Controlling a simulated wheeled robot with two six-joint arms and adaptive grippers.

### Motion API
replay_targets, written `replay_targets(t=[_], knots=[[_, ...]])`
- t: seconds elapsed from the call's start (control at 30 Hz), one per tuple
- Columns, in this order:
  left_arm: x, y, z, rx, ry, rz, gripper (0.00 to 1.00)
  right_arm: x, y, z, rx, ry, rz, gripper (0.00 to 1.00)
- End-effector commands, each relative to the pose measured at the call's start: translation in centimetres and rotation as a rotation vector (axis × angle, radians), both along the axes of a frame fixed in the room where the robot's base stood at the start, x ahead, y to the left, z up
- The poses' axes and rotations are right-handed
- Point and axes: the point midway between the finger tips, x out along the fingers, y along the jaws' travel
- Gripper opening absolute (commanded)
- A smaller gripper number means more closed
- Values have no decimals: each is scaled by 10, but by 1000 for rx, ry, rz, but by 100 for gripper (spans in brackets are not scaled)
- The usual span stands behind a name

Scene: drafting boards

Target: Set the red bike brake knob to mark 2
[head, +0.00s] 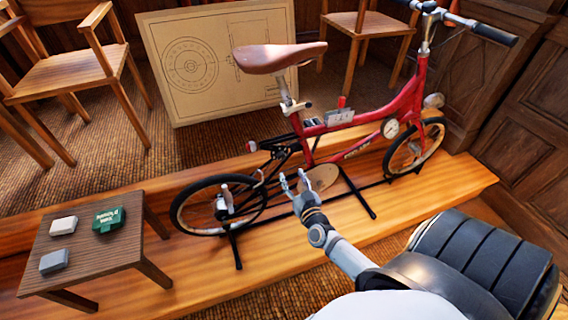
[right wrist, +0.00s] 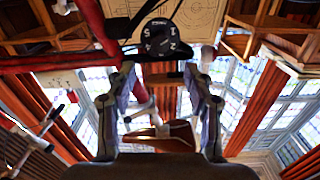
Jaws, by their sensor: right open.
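The red bike (head: 410,100) stands upright on a wooden platform in the head view. My right gripper (head: 292,182) is open beside its lower middle, near the pedals and a round plate. In the right wrist view a black dial knob (right wrist: 160,38) with white digits shows just beyond the fingertips of my right gripper (right wrist: 160,72). I can read 5, 2 and 1 on it; its pointer is not clear. Nothing is held between the fingers, and they look apart from the knob. I cannot make out the knob in the head view. My left gripper is not in view.
Wooden chairs (head: 75,72) and a drafting board (head: 195,65) stand behind the bike. The platform (head: 400,208) in front of the bike is mostly clear.

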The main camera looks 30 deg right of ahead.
Motion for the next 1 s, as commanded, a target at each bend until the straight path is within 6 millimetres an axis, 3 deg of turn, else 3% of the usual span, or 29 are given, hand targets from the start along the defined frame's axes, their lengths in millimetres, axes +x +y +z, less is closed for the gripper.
replay_targets(t=[0.2, 0.4, 0.77, 1.0], knots=[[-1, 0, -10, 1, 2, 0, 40, 47, -11, -2, 0, -2, 1, 52], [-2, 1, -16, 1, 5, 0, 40, 76, -18, -2, 0, 0, 1, 52], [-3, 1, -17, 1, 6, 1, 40, 83, -20, -1, 0, 2, 1, 52], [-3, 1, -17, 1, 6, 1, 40, 83, -20, -1, 0, 2, 1, 21]])
